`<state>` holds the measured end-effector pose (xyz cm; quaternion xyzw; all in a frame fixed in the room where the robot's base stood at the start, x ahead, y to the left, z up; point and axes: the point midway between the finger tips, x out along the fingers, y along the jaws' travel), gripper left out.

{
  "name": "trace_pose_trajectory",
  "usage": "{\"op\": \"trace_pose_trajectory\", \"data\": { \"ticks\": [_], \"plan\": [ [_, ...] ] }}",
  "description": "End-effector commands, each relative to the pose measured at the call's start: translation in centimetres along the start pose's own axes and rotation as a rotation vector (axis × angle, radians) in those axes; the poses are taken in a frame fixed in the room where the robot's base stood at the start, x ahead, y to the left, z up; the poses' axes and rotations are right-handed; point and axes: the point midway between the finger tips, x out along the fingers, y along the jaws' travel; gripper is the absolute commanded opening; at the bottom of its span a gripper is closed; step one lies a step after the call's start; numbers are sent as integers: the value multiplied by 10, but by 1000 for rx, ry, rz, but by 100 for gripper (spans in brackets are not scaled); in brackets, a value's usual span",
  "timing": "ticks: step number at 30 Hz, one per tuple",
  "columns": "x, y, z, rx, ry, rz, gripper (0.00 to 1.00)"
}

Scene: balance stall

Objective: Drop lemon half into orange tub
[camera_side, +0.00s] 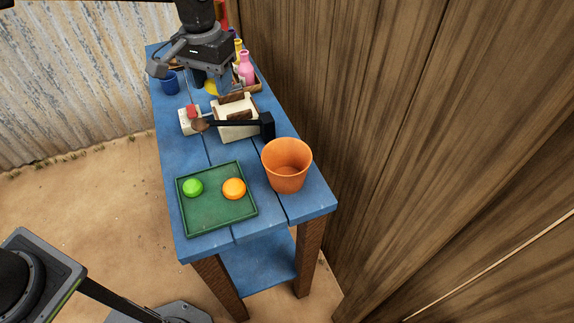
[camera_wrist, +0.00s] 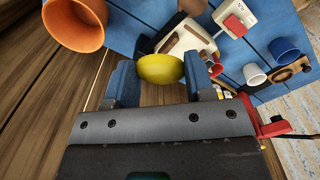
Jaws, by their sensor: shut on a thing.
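The yellow lemon half (camera_wrist: 160,70) is held between the two blue fingers of my gripper (camera_wrist: 158,82) in the wrist view. In the side view my gripper (camera_side: 212,84) is over the far part of the blue table, with a bit of yellow lemon (camera_side: 210,88) showing between its fingers. The orange tub (camera_side: 287,166) stands upright at the near right of the table, well apart from my gripper. Its inside looks empty in the side view. The tub also shows at the top left of the wrist view (camera_wrist: 76,24).
A cream balance (camera_side: 236,118) with a dark arm stands between my gripper and the tub. A green tray (camera_side: 220,212) holds a green and an orange piece. A pink bottle (camera_side: 246,68) and a blue cup (camera_side: 169,82) are at the far end. A wooden wall runs along the right.

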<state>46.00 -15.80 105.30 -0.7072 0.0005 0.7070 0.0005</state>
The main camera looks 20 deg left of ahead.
Motion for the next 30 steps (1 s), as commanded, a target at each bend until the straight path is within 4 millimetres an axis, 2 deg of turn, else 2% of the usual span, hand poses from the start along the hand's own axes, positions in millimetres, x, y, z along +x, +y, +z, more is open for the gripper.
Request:
{"op": "trace_pose_trajectory", "data": {
  "ticks": [1, 6, 9, 15, 17, 24, 30],
  "plan": [
    [2, 28, -4, 11, -1, 0, 24],
    [5, 100, -5, 8, -2, -1, 24],
    [7, 130, -1, 6, 0, 0, 24],
    [10, 171, 8, 4, -1, -1, 24],
    [13, 178, 10, 1, -1, -1, 24],
    [51, 175, 9, -1, -3, -2, 24],
    [66, 175, 9, 0, -1, -1, 24]
  ]
}}
